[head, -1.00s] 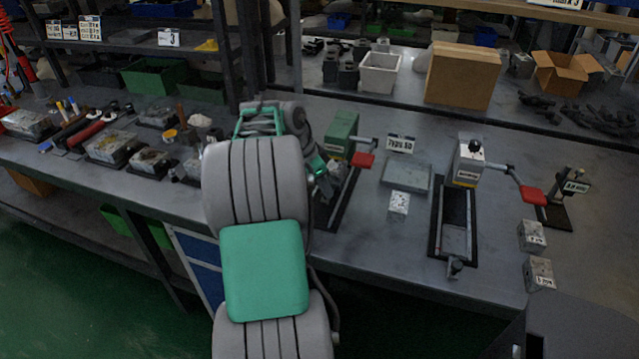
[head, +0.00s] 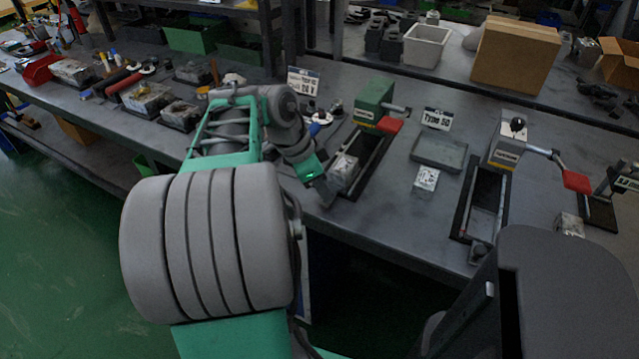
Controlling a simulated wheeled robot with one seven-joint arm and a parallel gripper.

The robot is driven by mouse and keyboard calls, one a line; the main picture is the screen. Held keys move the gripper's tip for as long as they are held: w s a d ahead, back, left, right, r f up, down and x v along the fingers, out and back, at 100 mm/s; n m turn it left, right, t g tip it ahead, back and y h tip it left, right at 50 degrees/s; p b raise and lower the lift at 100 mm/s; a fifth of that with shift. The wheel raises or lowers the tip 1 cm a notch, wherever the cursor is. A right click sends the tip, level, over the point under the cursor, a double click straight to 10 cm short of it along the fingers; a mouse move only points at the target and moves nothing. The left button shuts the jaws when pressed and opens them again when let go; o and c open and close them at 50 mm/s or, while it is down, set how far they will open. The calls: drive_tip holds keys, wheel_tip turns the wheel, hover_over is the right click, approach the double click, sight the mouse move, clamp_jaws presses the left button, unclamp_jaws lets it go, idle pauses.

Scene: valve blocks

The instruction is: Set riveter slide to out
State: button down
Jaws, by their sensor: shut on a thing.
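A green riveter-like machine (head: 374,102) with a red lever handle (head: 389,125) stands on the bench, with a dark slide track (head: 374,160) running from it to the bench's front edge. A grey metal block (head: 343,172) sits in the track near its front end, away from the machine's head. My gripper (head: 326,190) is at the front end of this track, just in front of the block. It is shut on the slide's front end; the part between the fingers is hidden. A second, pale machine (head: 507,147) with a red lever and its own track stands to the right.
Another block (head: 570,225) is at the right. Tools and blocks fill the bench at left.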

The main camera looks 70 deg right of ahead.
drive_tip(key=shift+a, duration=0.2)
drive_tip(key=c, duration=1.7)
unclamp_jaws()
drive_tip(key=o, duration=0.3)
drive_tip(key=shift+w+a, duration=0.15)
drive_tip(key=shift+o, duration=0.8)
drive_tip(key=shift+r, duration=0.1)
drive_tip(key=p+v, duration=0.2)
drive_tip(key=v, duration=0.5)
drive_tip(key=shift+r, duration=0.3)
